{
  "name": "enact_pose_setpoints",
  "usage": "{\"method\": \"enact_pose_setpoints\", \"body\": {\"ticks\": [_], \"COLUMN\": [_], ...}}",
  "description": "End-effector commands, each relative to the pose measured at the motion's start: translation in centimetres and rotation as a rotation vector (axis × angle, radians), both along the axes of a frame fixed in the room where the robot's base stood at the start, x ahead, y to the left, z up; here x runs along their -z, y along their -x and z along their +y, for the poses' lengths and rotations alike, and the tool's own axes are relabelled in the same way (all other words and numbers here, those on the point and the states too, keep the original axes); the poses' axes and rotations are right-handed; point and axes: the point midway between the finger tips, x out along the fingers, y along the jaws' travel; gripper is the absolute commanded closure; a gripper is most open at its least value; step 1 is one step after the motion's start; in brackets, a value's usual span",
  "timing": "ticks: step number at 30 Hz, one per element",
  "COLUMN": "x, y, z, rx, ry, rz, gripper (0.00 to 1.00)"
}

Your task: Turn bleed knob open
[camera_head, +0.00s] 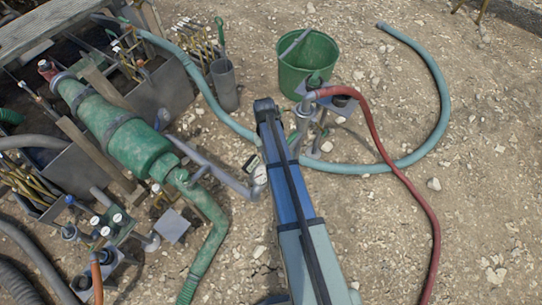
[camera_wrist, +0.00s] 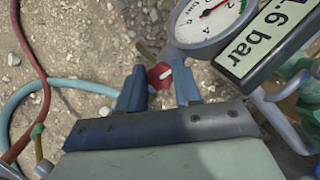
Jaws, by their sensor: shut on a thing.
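The bleed knob (camera_wrist: 161,72) is a small red knob with a white mark on its face, in the upper middle of the wrist view. My gripper (camera_wrist: 159,79) has its two blue fingers on either side of the knob and is shut on it. The fingers hide parts of the knob's sides and its mount. In the head view my blue and grey arm reaches up the middle of the picture. The knob and fingertips cannot be made out there.
A round pressure gauge (camera_wrist: 207,20) and a display plate (camera_wrist: 262,38) ending in ".6 bar" stand close to my right finger. In the head view, a red hose (camera_head: 409,184), a teal hose (camera_head: 440,100), a green bucket (camera_head: 306,60) and a green pump body (camera_head: 135,143) surround my arm.

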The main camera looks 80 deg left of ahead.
Motion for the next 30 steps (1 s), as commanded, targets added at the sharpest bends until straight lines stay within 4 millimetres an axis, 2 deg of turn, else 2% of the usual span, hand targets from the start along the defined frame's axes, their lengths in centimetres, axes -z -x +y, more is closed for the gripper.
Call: {"method": "enact_pose_setpoints", "body": {"ticks": [9, 24, 25, 30], "x": [-0.01, -0.01, -0.01, 0.0], "y": [0.04, 0.03, 0.03, 0.05], "z": [0.01, 0.02, 0.02, 0.02], "rx": [-0.104, -0.121, -0.121, -0.121], "ry": [-0.001, -0.001, -0.001, -0.001], "rz": [0.0, 0.0, 0.0, 0.0], "gripper": [0.97, 0.97, 0.66, 0.49]}}
